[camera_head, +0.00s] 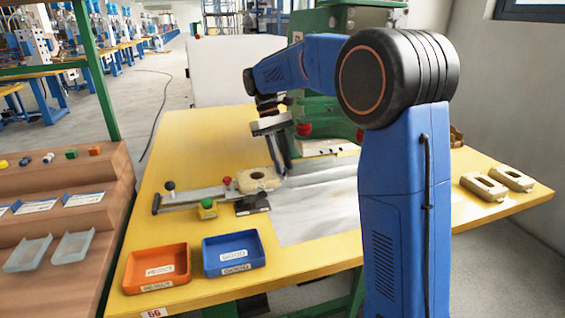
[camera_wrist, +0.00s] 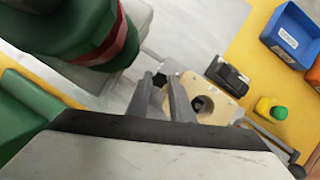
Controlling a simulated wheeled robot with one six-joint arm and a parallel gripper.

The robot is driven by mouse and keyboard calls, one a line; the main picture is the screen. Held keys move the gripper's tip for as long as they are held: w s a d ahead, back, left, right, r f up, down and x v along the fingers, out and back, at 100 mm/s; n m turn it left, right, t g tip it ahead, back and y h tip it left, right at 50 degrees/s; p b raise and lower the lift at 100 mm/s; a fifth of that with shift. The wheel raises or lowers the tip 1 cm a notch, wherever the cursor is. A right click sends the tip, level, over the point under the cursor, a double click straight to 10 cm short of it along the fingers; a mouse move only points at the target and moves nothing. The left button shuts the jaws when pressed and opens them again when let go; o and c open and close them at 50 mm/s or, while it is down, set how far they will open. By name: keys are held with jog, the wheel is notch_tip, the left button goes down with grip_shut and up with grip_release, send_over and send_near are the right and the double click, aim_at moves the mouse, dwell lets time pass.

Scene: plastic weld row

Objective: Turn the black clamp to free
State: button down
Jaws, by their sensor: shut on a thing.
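My gripper (camera_head: 285,168) reaches down just right of the beige part (camera_head: 258,179) on the grey fixture bar. In the wrist view my gripper (camera_wrist: 160,82) has its two dark fingers close together, with a small dark piece between the tips. This piece appears to be the black clamp (camera_wrist: 160,78); it is mostly hidden by the fingers, and its turn angle cannot be told. The beige part (camera_wrist: 202,98), with a round hole, lies beside the fingers. In the head view my gripper hides the clamp.
A black knob (camera_head: 169,186) and a red knob (camera_head: 227,181) stand on the bar. A green-and-yellow button box (camera_head: 207,208) and a black box (camera_head: 252,205) sit in front. The green machine (camera_wrist: 95,35) is close to my gripper. Orange (camera_head: 156,282) and blue (camera_head: 235,267) trays stand at front.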

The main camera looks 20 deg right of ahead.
jog(key=c, duration=1.6)
grip_release()
jog(key=shift+o, duration=0.2)
jog(key=v, duration=1.2)
jog(key=shift+a, duration=0.1)
